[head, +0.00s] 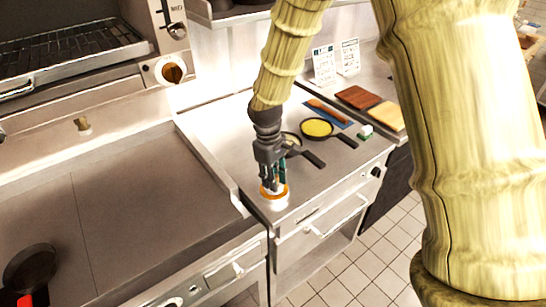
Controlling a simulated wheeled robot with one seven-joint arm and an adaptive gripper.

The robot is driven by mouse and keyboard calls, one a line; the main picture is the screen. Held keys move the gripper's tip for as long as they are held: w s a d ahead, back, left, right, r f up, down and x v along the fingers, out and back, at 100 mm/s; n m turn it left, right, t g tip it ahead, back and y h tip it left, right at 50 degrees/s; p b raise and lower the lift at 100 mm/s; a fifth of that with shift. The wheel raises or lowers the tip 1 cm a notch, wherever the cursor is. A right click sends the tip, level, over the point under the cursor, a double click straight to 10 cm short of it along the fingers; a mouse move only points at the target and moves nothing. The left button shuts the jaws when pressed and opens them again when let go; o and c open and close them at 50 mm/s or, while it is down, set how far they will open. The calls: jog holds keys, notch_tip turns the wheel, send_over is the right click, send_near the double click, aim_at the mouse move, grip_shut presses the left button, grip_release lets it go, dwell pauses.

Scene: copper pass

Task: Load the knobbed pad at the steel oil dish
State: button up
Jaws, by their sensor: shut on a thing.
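My gripper (271,182) points down at the front left corner of the steel counter beside the griddle. It is shut on the knobbed pad, which is mostly hidden by the fingers; a small pale part of it seems to show between them. Right under the fingertips is the steel oil dish (274,202), with an orange ring of oil showing around the fingers. The pad appears to be in or just above the dish; I cannot tell if it touches the oil.
A flat griddle (140,220) with a raised edge lies left, with a dark pan (30,268) on it. Behind my gripper are a pan with yellow content (317,127), a blue mat (330,113) and boards (358,97).

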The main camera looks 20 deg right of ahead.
jog(key=n, duration=0.2)
jog(key=w+n+p, duration=0.1)
jog(key=shift+r+n, duration=0.3)
jog(key=n, duration=0.2)
jog(key=n+p, duration=0.1)
jog(key=shift+w+d+r+t, duration=0.1)
jog(key=shift+d+r+t, duration=0.2)
jog(key=shift+r, duration=0.1)
jog(key=n, duration=0.2)
jog(key=n+p, duration=0.1)
jog(key=shift+w+r+n+h, duration=0.2)
jog(key=shift+r+n+h, duration=0.1)
jog(key=n, duration=0.3)
jog(key=shift+w+r+t+p, duration=0.25)
jog(key=shift+w+t+p, duration=0.05)
jog(key=shift+t+p, duration=0.1)
jog(key=n, duration=0.3)
jog(key=shift+w+d+r+p, duration=0.15)
jog(key=shift+r+p, duration=0.2)
jog(key=shift+p, duration=0.05)
jog(key=n, duration=0.3)
jog(key=shift+w+r+n+t+p, duration=0.15)
jog(key=shift+w+n+t+p, duration=0.15)
jog(key=shift+t, duration=0.1)
